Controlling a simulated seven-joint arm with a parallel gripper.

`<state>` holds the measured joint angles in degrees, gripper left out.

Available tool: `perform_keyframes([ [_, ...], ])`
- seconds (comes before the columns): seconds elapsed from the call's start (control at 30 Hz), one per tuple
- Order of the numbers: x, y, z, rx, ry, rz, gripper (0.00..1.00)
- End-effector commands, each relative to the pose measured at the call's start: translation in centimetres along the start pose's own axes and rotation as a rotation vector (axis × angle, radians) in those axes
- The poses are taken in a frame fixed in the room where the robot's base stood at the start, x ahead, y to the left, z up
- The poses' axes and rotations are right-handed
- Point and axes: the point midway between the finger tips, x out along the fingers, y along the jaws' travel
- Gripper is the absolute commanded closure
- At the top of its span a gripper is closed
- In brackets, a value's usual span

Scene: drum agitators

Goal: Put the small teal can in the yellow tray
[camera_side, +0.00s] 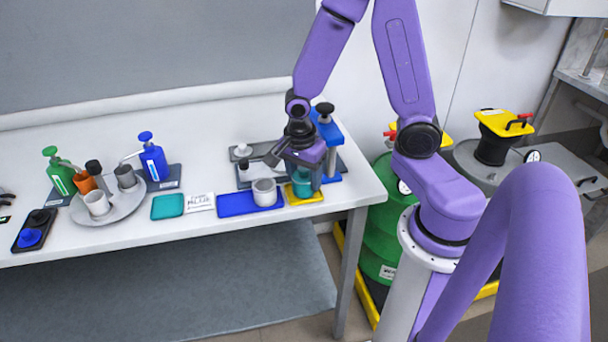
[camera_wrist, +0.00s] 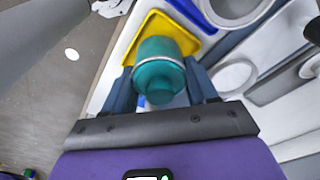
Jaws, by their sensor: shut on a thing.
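My gripper (camera_side: 306,172) points down at the right end of the bench and is shut on the small teal can (camera_side: 302,184). In the wrist view the can (camera_wrist: 158,72) sits upright-looking between the two fingers of my gripper (camera_wrist: 160,84), with a pale band around it. The yellow tray (camera_side: 306,200) is right under the can. The tray also shows beyond the can in the wrist view (camera_wrist: 187,41). I cannot tell whether the can's bottom touches the tray. Part of the can is hidden by my gripper in the side view.
A blue tray (camera_side: 236,207) lies left of the yellow tray, with a pale grey cup (camera_side: 264,192) close by. A blue stand with a black knob (camera_side: 326,128) rises just behind my gripper. A teal tray (camera_side: 167,206) and a round plate (camera_side: 118,212) with cups are further left.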

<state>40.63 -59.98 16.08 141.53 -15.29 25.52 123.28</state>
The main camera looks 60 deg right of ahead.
Motion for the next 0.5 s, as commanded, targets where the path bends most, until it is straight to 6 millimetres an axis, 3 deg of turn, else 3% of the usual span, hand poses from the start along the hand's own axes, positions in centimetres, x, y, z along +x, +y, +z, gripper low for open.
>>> perform_keyframes([
  [0.5,0.33,-0.04,0.03,0.0,0.0,0.0,0.72],
])
